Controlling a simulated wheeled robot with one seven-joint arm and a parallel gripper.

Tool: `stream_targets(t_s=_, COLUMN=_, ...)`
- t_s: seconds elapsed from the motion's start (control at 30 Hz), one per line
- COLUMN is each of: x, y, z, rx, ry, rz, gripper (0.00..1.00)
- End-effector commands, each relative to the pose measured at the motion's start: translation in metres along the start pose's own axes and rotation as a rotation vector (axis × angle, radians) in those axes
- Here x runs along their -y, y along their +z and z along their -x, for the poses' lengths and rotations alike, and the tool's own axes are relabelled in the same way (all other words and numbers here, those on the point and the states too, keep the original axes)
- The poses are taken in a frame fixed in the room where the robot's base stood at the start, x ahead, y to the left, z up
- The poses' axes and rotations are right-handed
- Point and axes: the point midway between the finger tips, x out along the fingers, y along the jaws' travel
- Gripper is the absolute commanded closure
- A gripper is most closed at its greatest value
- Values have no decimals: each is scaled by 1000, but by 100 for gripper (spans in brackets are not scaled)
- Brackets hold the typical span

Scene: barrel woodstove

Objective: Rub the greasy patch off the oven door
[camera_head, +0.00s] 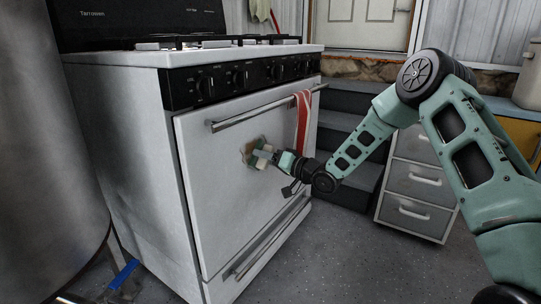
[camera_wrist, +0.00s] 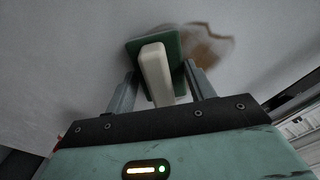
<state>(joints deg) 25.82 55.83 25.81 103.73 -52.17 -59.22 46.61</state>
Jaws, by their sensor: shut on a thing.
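The white oven door (camera_head: 215,200) faces my gripper, with a brown greasy patch (camera_head: 248,148) near its middle. My gripper (camera_head: 272,157) is shut on a scrubber with a pale handle and a green pad. In the wrist view the pale handle (camera_wrist: 157,75) sits between my two fingers, and the green pad (camera_wrist: 174,50) is against or very close to the door. The brown patch (camera_wrist: 208,44) shows to the right of the pad there, partly hidden behind it. Exact contact cannot be told.
A handle bar (camera_head: 250,115) crosses the door above my gripper, with a red striped towel (camera_head: 303,120) hanging at its right. A lower drawer handle (camera_head: 270,240) runs below. Dark steps (camera_head: 350,150) and a white drawer unit (camera_head: 415,185) stand right. A large grey cylinder (camera_head: 45,150) stands left.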

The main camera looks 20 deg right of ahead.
Motion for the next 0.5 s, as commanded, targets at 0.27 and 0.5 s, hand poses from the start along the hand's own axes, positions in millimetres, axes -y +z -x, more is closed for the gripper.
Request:
stream_targets(t_s=0.27, x=10, y=8, z=-1, rx=0, ry=-2, rz=1, gripper=64)
stream_targets(t_s=0.5, x=20, y=16, z=-2, rx=1, ry=-3, rz=-2, gripper=64)
